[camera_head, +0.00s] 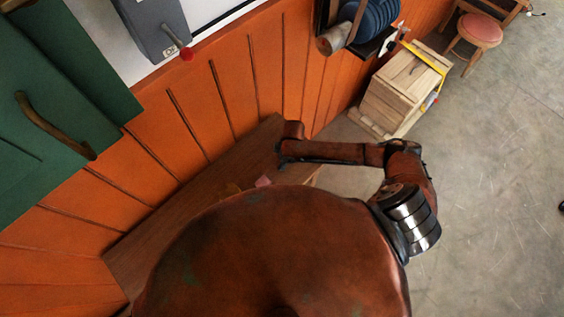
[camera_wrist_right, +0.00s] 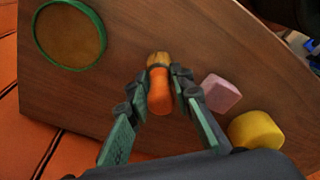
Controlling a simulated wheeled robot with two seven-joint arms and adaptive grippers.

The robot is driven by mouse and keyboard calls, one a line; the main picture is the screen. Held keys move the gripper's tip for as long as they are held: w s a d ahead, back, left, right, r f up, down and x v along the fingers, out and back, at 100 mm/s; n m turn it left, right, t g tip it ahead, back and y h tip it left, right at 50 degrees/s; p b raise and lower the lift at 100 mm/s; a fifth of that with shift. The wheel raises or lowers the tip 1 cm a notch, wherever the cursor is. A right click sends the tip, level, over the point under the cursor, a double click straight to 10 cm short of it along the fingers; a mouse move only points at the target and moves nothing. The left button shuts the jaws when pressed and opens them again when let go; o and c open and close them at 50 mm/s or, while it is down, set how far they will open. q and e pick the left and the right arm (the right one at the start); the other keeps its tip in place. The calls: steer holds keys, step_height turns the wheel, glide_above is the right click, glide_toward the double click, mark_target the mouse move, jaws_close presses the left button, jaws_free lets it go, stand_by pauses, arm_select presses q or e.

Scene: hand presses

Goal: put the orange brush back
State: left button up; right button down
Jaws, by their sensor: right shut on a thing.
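The orange brush (camera_wrist_right: 160,92) shows in the right wrist view, with an orange body and a tan, wood-coloured end. My right gripper (camera_wrist_right: 163,75) is shut on it, one dark finger on each side. The brush is over the brown wooden tabletop (camera_wrist_right: 120,75); I cannot tell whether it touches it. A round brown disc with a green rim (camera_wrist_right: 70,36) lies on the tabletop at the upper left, apart from the brush. In the head view my right arm reaches in from the right, and I cannot make out the brush. My left gripper is not in view.
A pink block (camera_wrist_right: 221,93) and a rounded yellow piece (camera_wrist_right: 256,131) lie right of the gripper. An orange plank wall (camera_head: 200,90) borders the table (camera_head: 160,222). A wooden crate (camera_head: 405,85) and a stool (camera_head: 480,29) stand farther off on the grey floor.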

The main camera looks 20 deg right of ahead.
steer(key=shift+f, duration=0.3)
steer(key=c, duration=1.7)
jaws_free()
steer(key=shift+r, duration=0.15)
steer(key=r, duration=0.4)
steer(key=d+r, duration=0.1)
steer(key=r, duration=0.2)
steer(key=s+r+b, duration=0.1)
steer(key=r, duration=0.3)
steer(key=shift+d+r, duration=0.3)
